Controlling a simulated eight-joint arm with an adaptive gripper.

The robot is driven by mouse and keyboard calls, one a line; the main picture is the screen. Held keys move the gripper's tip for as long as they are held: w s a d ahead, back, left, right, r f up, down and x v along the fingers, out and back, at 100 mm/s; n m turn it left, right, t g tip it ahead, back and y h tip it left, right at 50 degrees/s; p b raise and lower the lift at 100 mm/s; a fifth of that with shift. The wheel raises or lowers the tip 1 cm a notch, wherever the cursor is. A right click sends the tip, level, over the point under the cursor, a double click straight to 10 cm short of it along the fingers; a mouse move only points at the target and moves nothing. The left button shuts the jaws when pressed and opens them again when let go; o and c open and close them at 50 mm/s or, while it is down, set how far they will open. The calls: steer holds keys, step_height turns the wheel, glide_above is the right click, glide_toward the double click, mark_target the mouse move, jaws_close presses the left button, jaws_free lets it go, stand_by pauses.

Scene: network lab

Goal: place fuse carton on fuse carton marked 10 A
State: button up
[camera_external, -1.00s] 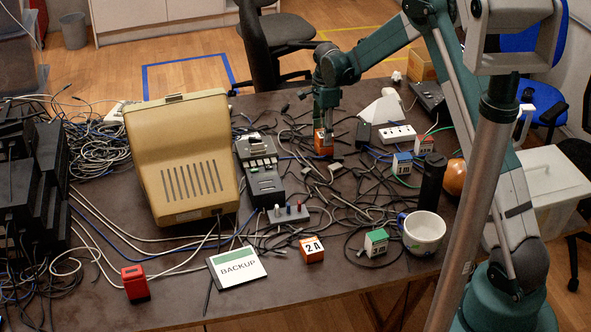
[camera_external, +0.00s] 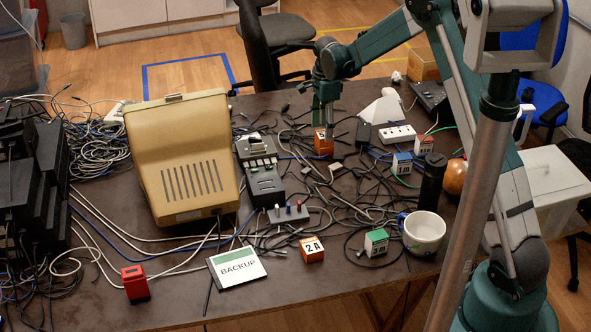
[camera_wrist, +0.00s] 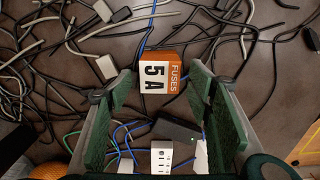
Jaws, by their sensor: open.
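My gripper (camera_external: 323,118) is open and points down just above an orange carton with a white label (camera_external: 323,145). In the wrist view the carton (camera_wrist: 162,72) reads "5 A FUSES" and appears between the ends of my spread fingers, with gaps at both sides. An orange carton marked 2 A (camera_external: 312,250) stands at the front of the table. Similar small cartons stand to the right: one blue and white (camera_external: 402,164), one red and white (camera_external: 424,145), one green and white (camera_external: 376,243). Their markings are too small to read. I cannot make out a 10 A mark.
Loose cables tangle around the 5 A carton. A power strip (camera_external: 397,134), a black cylinder (camera_external: 431,180) and a mug (camera_external: 424,233) stand to the right. A beige monitor (camera_external: 184,155) and black devices (camera_external: 265,185) stand left. A red block (camera_external: 135,283) and BACKUP card (camera_external: 237,267) lie in front.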

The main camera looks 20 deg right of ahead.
step_height(320, 180, up, 10)
steer(key=p, duration=0.1)
steer(key=shift+f, duration=0.2)
stand_by(0.7)
steer(key=s+d+r+n+t, duration=0.2)
steer(key=s+d+r+n, duration=0.25)
steer(key=s+r, duration=0.65)
steer(key=s+d+r+n+t, duration=0.1)
steer(key=s+d+r+n, duration=0.35)
steer(key=s+r, duration=0.6)
steer(key=s+d+f+n+t, duration=0.1)
steer(key=s+d+n+t, duration=0.1)
steer(key=s, duration=1.2)
steer(key=s+d+f+n+t, duration=0.1)
steer(key=s+d+n, duration=0.3)
steer(key=s, duration=1)
steer(key=n+t, duration=0.1)
steer(key=n, duration=0.2)
steer(key=shift+s+f, duration=0.15)
steer(key=shift+s, duration=0.2)
